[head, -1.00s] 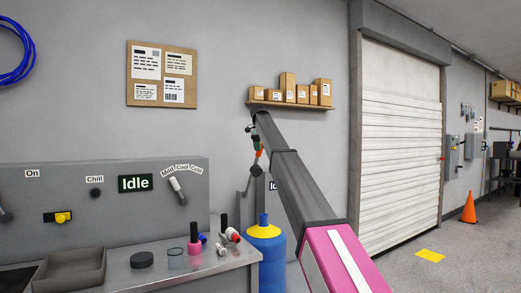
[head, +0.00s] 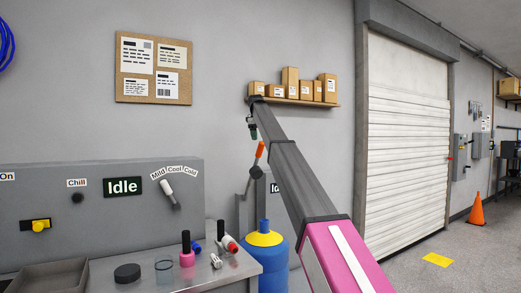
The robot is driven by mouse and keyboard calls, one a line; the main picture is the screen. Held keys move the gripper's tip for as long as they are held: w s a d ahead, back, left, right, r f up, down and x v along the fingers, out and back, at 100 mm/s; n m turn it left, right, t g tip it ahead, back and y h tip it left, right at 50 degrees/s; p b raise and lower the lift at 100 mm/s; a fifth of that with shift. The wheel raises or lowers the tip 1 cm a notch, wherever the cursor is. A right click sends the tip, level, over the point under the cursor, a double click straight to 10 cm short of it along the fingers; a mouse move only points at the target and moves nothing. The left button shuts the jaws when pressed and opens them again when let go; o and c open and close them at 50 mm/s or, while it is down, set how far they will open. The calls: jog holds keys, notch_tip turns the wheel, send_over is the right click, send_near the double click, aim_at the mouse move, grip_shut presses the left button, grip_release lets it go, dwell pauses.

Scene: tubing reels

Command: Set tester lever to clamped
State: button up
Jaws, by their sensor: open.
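A lever with an orange grip (head: 260,150) rises from a dark round pivot (head: 256,172) on a grey tester box (head: 242,205). The lever tilts slightly right of upright. My arm crosses in front of the box's right part and hides most of its label, of which only "Id" shows. My gripper (head: 253,132) hangs from the arm's far end, small in the picture, just above and left of the orange grip. It is open, and a gap shows between it and the grip in the picture. The lever's position marks cannot be made out.
A blue and yellow cylinder (head: 265,255) stands below the tester. A box shelf (head: 300,102) is above. Open floor lies right, with a cone (head: 477,211).

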aim_at(261, 154)
jog(key=f, duration=0.6)
jog(key=shift+w+d+f, duration=0.35)
